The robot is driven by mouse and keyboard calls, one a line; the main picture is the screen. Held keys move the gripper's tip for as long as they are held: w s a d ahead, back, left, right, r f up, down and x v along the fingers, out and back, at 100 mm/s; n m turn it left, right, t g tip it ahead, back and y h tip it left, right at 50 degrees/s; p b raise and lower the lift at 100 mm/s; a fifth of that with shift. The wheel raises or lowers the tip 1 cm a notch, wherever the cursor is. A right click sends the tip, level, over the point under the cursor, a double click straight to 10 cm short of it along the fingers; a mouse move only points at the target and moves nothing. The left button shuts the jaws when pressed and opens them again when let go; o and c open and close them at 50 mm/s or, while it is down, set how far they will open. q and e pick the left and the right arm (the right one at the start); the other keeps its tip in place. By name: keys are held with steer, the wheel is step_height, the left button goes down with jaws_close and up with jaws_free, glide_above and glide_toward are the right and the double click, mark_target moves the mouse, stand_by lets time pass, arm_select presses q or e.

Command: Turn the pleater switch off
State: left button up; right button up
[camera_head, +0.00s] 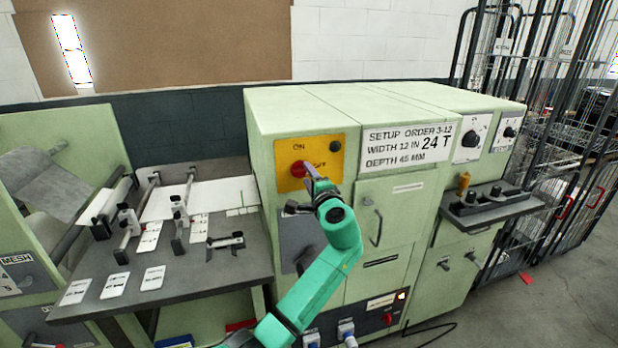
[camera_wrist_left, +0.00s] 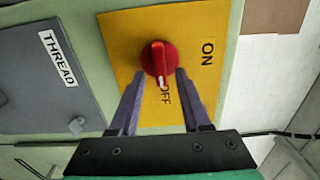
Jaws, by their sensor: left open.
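The pleater switch is a round red knob (camera_head: 298,169) on a yellow plate (camera_head: 289,183) marked ON and OFF, on the pale green machine's front. It also shows in the left wrist view (camera_wrist_left: 157,58), where its white pointer mark points at the word OFF. My left gripper (camera_head: 309,170) is at the switch, with my green arm coming up from below. In the left wrist view its open fingers (camera_wrist_left: 159,76) are on either side of the knob's lower part, with gaps showing beside the knob. Part of the plate is hidden behind the fingers. My right gripper is not in view.
A setup sign (camera_head: 420,143) is right of the plate. A door handle (camera_head: 376,227) and a dark control shelf (camera_head: 490,207) stick out from the machine. A grey bench (camera_head: 190,277) with clamps and cards is on the left. Wire cages (camera_head: 560,140) stand at right.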

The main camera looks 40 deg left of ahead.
arm_select(q)
steer(key=shift+d, duration=0.1)
steer(key=b+v, duration=0.4)
steer(key=v, duration=1)
steer(key=shift+s+d, duration=0.1)
steer(key=shift+s, duration=0.05)
